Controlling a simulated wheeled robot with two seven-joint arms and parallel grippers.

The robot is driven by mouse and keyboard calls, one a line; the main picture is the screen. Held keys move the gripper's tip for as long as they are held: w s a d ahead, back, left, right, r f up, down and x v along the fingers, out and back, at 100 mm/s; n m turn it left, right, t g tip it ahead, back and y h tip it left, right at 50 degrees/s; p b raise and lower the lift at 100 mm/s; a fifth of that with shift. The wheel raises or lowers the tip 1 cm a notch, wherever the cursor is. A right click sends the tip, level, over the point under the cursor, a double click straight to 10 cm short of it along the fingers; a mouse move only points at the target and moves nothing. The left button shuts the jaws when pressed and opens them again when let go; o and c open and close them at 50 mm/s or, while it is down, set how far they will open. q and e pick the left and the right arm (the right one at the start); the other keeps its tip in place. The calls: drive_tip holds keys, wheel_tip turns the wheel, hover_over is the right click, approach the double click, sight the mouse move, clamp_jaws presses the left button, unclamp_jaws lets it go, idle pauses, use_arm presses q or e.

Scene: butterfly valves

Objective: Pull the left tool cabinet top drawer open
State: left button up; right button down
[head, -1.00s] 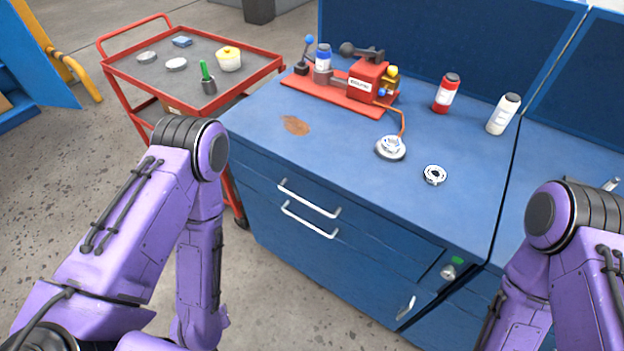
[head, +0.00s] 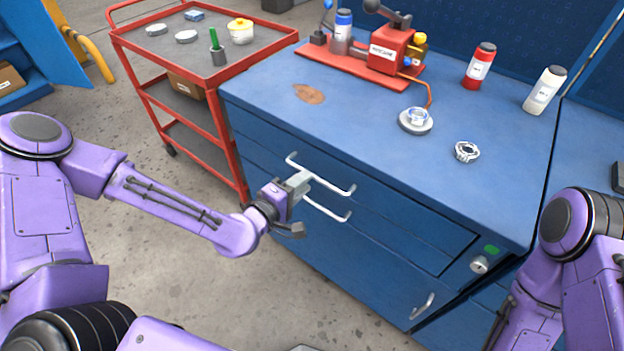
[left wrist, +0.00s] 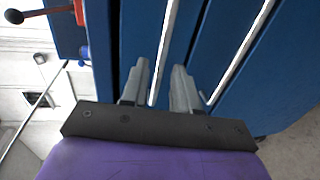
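The blue tool cabinet (head: 380,245) has a top drawer with a pale bar handle (head: 335,185); a lower drawer has its own handle (head: 335,214). Both drawers look closed. My left gripper (head: 298,205) is in front of the left part of these handles. In the left wrist view my left gripper (left wrist: 161,82) has its two fingers spread. One handle bar (left wrist: 166,55) runs between them in the picture, close to the left finger; whether they touch is unclear. The other bar (left wrist: 248,45) lies right of the right finger. My right gripper is out of view.
The cabinet top holds a red pump rig (head: 385,52), a red bottle (head: 479,66), a white bottle (head: 544,91) and small round metal parts (head: 467,151). A red cart (head: 140,50) stands left of the cabinet. Open floor (head: 190,275) lies in front.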

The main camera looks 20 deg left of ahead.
use_arm(q)
drive_tip(key=shift+x, duration=2.25)
clamp_jaws()
drive_tip(key=shift+f, duration=0.1)
